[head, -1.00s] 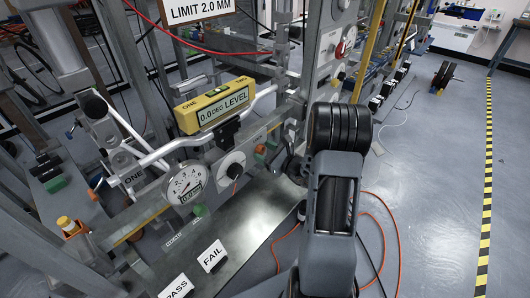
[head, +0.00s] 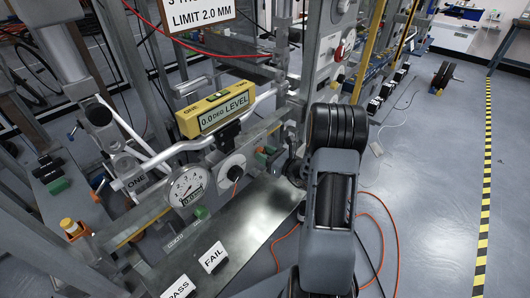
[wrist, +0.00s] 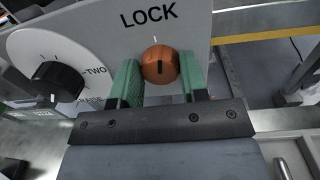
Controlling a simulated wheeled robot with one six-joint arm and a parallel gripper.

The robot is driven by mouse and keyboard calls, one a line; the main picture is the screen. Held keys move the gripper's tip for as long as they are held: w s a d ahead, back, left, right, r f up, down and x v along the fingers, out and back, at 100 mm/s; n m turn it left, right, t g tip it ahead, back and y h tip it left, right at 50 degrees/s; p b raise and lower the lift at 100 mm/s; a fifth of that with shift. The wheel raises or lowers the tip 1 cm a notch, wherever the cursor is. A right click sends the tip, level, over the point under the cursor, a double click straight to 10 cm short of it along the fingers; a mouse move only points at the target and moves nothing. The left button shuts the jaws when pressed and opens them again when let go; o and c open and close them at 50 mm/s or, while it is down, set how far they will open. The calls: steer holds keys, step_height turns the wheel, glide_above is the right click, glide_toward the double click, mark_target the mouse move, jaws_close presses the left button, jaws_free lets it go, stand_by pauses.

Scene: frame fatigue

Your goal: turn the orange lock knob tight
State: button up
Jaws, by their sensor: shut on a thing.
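The round orange lock knob (wrist: 158,62) shows in the wrist view, on a pale grey panel under the word LOCK. Its dark slot stands about upright, close to in line with the white tick above it. My gripper (wrist: 161,80) has its two green fingers at the knob's left and right sides, shut on it. The lower part of the knob sits between the fingers. In the head view my arm reaches toward the rig and hides part of it, and I cannot make out the knob clearly there.
A black knob on a white dial (wrist: 57,82) is left of my fingers. In the head view, a yellow level (head: 215,110) rests on the silver bar, above a round gauge (head: 187,187).

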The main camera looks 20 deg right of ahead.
steer(key=shift+f+m+t+h+p, duration=0.15)
steer(key=shift+m+t+h+p, duration=0.2)
steer(key=shift+m+p, duration=3.9)
steer(key=shift+f+m+t+h+p, duration=0.2)
steer(key=shift+m+p, duration=1.55)
steer(key=shift+m, duration=5.3)
steer(key=o, duration=0.9)
steer(key=shift+r, duration=0.1)
steer(key=v, duration=1.3)
steer(key=shift+s+b, duration=0.35)
steer(key=shift+s, duration=0.05)
